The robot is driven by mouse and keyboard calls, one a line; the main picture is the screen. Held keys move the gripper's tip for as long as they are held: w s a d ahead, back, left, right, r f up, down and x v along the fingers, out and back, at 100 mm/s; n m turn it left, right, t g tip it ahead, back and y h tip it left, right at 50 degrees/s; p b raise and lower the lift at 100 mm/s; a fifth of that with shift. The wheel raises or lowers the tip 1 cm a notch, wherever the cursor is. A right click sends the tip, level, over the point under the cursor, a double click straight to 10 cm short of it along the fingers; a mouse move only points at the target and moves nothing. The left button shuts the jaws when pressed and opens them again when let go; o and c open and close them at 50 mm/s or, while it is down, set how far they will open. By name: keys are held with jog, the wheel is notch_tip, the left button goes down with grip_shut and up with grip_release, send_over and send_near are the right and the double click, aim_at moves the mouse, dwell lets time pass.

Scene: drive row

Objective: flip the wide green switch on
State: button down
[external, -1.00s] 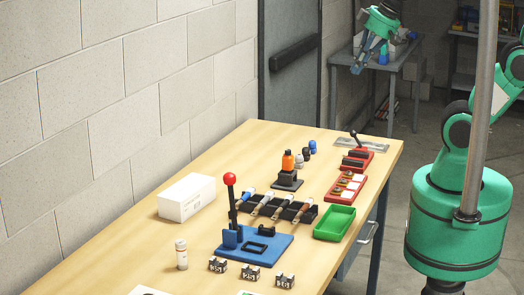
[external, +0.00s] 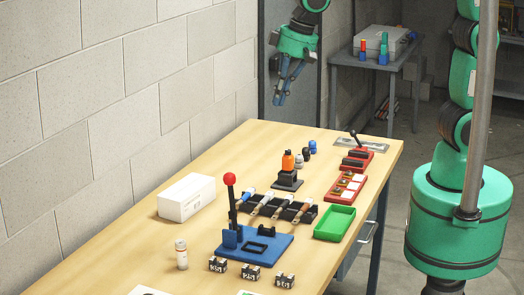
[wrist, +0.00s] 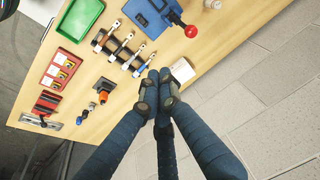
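The red switch panel (external: 338,199) lies near the right edge of the wooden table and carries several small pale and yellowish pieces. It also shows at the left in the wrist view (wrist: 51,70). I cannot make out a wide green switch on it; the pieces are too small to tell. My gripper (external: 279,102) hangs high over the far end of the table in the external view, well apart from the panel. In the wrist view its fingers (wrist: 159,73) come together at the tips with nothing between them.
A green tray (external: 335,222) sits beside the panel. A red unit with a black lever (external: 356,158) stands behind it. A tool rack (external: 278,209), an orange-topped piece (external: 288,162), a blue base with a red-knobbed lever (external: 262,247) and a white box (external: 187,198) occupy the table.

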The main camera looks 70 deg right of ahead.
jog(key=a+f, duration=0.4)
jog(key=a, duration=0.6)
jog(key=g, duration=0.1)
send_over(247, 294)
jog(key=s, duration=0.3)
jog(key=s+d+x, duration=0.1)
jog(key=s+x, duration=0.2)
jog(key=x, duration=1.2)
jog(key=shift+f+h+p, duration=0.3)
jog(key=shift+f+h, duration=0.1)
jog(key=shift+f, duration=0.25)
jog(key=shift+w, duration=0.1)
jog(key=w+f, duration=0.1)
jog(key=f, duration=0.3)
jog(key=f+b, duration=0.1)
jog(key=f, duration=0.4)
jog(key=w+f, duration=0.1)
jog(key=f, duration=0.3)
jog(key=shift+w+f+b, duration=0.35)
jog(key=shift+f+b, duration=0.05)
jog(key=shift+w+p, duration=0.1)
jog(key=shift+p, duration=0.35)
